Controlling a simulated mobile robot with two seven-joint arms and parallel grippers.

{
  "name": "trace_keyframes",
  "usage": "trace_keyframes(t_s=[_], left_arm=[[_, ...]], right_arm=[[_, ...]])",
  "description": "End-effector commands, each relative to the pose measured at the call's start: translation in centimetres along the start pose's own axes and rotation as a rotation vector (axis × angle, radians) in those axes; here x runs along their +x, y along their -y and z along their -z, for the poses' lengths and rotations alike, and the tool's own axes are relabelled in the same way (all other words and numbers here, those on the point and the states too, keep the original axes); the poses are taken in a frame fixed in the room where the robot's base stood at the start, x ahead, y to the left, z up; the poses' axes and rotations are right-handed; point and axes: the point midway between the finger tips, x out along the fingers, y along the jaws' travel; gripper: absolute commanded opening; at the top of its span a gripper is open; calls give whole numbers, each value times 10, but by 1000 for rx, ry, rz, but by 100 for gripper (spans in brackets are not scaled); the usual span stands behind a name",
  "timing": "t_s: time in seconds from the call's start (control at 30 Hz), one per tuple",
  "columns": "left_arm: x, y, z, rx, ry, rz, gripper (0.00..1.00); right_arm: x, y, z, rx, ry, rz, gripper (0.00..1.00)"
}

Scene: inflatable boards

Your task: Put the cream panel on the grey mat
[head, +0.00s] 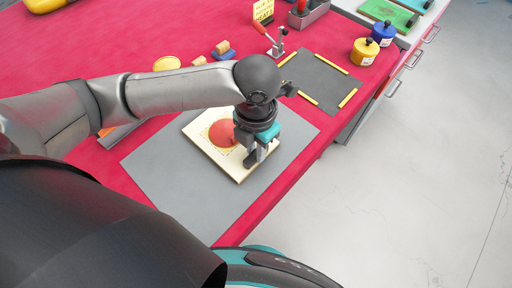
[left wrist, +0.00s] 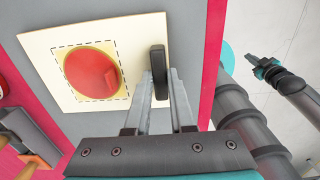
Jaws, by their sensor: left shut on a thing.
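The cream panel (head: 201,137) is a square board with a red round patch inside a dashed outline. It lies on or just above a large light grey sheet (head: 165,170); I cannot tell if they touch. A dark grey mat (head: 322,78) with yellow strips at its edges lies farther back on the right, apart from the panel. My left gripper (head: 252,158) is over the panel's right side, shut on its black upright handle. The panel and handle also show in the left wrist view (left wrist: 128,32). My right gripper (left wrist: 262,66) shows small there; its jaws are unclear.
A red-handled toggle clamp (head: 274,42) stands just behind the dark mat. Yellow and blue pots (head: 365,52) stand to its right. Small wood and blue blocks (head: 223,49) and a yellow disc (head: 166,63) lie behind my left arm. The red bench's right edge drops to the floor.

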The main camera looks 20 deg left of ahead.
Motion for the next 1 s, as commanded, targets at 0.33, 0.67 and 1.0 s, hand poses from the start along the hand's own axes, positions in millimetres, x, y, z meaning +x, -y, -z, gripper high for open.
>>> trace_keyframes(t_s=[0.33,0.67,1.0], left_arm=[[1,0,-1,0,2,1,31],[1,0,0,0,1,0,52],[-29,0,-2,2,6,0,52]], right_arm=[[-1,2,0,1,0,3,0],[-1,2,0,0,1,3,0],[-11,2,1,0,1,3,0]])
